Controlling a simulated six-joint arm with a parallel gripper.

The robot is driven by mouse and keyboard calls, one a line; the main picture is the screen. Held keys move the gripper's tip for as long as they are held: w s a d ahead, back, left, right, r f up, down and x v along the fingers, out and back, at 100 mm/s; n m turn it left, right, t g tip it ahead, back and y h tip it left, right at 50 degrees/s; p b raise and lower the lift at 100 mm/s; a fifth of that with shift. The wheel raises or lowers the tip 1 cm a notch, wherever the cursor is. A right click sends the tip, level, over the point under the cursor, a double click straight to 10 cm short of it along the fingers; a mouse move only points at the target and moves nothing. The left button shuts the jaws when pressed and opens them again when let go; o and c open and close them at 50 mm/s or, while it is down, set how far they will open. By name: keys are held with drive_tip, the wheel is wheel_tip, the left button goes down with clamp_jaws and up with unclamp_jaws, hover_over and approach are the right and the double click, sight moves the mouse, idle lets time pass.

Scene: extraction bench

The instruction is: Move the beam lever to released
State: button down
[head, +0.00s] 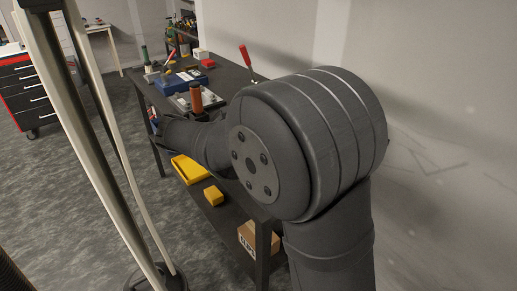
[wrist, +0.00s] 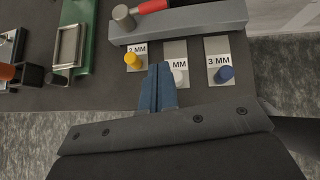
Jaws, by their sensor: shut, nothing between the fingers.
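In the wrist view a long grey beam (wrist: 200,28) lies across the top. A short grey cylinder (wrist: 123,16) stands at its left end, with a red handle (wrist: 152,6) beside it, cut off by the frame's top edge. This looks like the beam lever; its set position cannot be read. My gripper (wrist: 160,68) has its blue fingers together and empty, pointing toward the beam but apart from it. In the head view a red-handled lever (head: 245,54) stands tilted behind my arm; I cannot tell whether it is the same one. My arm hides the gripper there.
Between gripper and beam are a yellow knob (wrist: 132,60) on a "2 MM" plate, a white knob (wrist: 180,77) partly behind the fingers, and a blue knob (wrist: 224,73) by "3 MM". A green block (wrist: 78,38) with a metal frame lies left. The dark bench (wrist: 110,90) is bare nearby.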

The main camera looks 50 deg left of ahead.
drive_tip(key=x, duration=0.9)
drive_tip(key=shift+f, duration=0.15)
drive_tip(key=w, duration=0.3)
drive_tip(key=shift+w+a, duration=0.2)
drive_tip(key=shift+w+a+r, duration=0.1)
drive_tip(key=shift+w+r, duration=0.1)
drive_tip(key=shift+w, duration=0.3)
